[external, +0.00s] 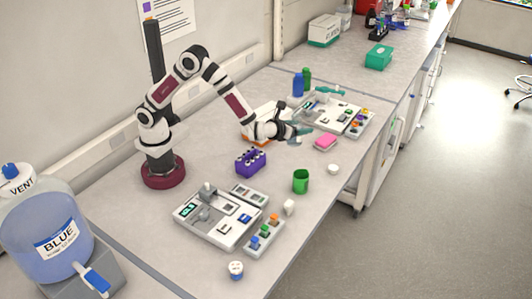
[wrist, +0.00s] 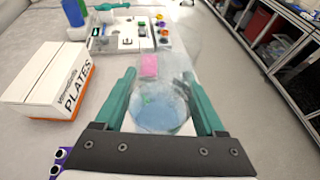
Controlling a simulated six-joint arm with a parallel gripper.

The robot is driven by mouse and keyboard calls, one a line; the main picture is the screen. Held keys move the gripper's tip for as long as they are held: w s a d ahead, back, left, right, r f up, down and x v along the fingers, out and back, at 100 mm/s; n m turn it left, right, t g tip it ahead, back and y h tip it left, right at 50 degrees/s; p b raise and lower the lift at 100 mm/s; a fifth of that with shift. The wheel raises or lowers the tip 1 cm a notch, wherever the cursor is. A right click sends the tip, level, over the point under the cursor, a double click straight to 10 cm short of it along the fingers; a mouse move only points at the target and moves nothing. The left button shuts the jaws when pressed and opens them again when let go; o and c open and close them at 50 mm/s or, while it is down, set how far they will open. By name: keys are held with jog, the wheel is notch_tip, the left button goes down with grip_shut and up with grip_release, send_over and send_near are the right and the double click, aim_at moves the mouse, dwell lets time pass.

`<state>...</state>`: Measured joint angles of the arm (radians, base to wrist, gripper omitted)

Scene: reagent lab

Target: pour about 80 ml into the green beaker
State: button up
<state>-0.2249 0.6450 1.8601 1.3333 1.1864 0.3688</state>
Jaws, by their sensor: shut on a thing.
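My gripper (wrist: 160,80) is shut on a clear glass vessel (wrist: 160,112), with one teal finger on each side of it. Pale blue liquid shows in the vessel in the wrist view. In the external view my gripper (external: 297,133) is above the bench, behind the green beaker, and the clear vessel is hard to make out. The green beaker (external: 300,181) stands upright on the bench, apart from my gripper. I cannot make out its inside, and I cannot pick it out in the wrist view.
A purple rack (external: 250,162) and a device with a display (external: 215,217) stand left of the beaker. A white block (external: 289,207) is close in front of it. A pink block (external: 325,142), white lid (external: 333,169) and plates box (wrist: 45,83) are nearby. A blue-liquid carboy (external: 50,235) stands front left.

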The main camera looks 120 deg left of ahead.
jog(key=w+d, duration=0.5)
jog(key=w, duration=0.3)
jog(key=w+d, duration=0.4)
jog(key=w, duration=0.3)
notch_tip(320, 180, down, 15)
jog(key=shift+w+r, duration=0.1)
jog(key=shift+r, duration=0.05)
jog(key=shift+n, duration=0.3)
